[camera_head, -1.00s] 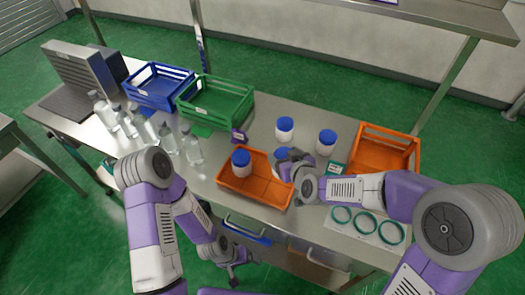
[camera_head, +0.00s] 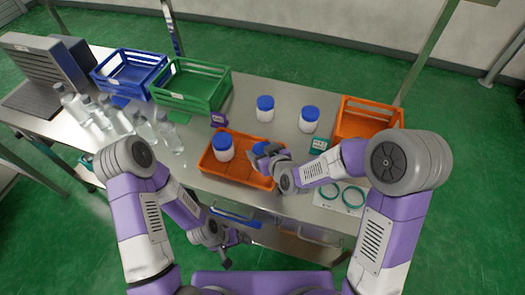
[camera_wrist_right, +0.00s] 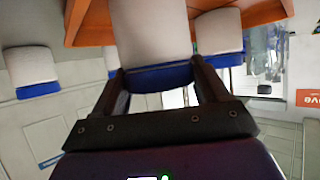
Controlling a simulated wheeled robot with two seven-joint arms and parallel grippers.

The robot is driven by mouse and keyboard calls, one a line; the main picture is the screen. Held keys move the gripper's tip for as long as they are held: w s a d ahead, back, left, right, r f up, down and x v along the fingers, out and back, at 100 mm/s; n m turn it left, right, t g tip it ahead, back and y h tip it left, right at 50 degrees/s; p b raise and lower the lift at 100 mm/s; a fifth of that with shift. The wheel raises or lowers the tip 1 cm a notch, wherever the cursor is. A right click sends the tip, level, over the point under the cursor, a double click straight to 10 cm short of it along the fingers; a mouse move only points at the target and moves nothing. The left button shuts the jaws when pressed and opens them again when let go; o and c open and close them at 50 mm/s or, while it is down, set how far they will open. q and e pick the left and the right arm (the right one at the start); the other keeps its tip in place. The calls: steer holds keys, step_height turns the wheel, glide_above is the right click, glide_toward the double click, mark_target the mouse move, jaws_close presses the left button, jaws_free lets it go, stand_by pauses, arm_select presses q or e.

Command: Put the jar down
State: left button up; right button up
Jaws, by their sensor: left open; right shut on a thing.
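A white jar with a blue lid (camera_head: 261,148) is in my right gripper (camera_head: 272,157), at the right end of the orange tray (camera_head: 237,179). In the right wrist view the held jar (camera_wrist_right: 150,32) sits between the two fingers, which are shut on it near the blue lid. Its base is hidden in the head view, and I cannot tell whether it touches the tray floor. Another blue-lidded jar (camera_head: 223,148) stands in the tray's left part. My left gripper (camera_head: 226,263) is open and empty, low in front of the table.
Two more jars (camera_head: 265,109) (camera_head: 309,120) stand behind the tray. An orange crate (camera_head: 369,116) is at the right, a green crate (camera_head: 190,86) and blue crate (camera_head: 128,72) at the left, near several clear bottles (camera_head: 143,127). Teal rings (camera_head: 353,196) lie right of my right gripper.

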steer(key=shift+r, duration=0.1)
steer(key=o, duration=1.2)
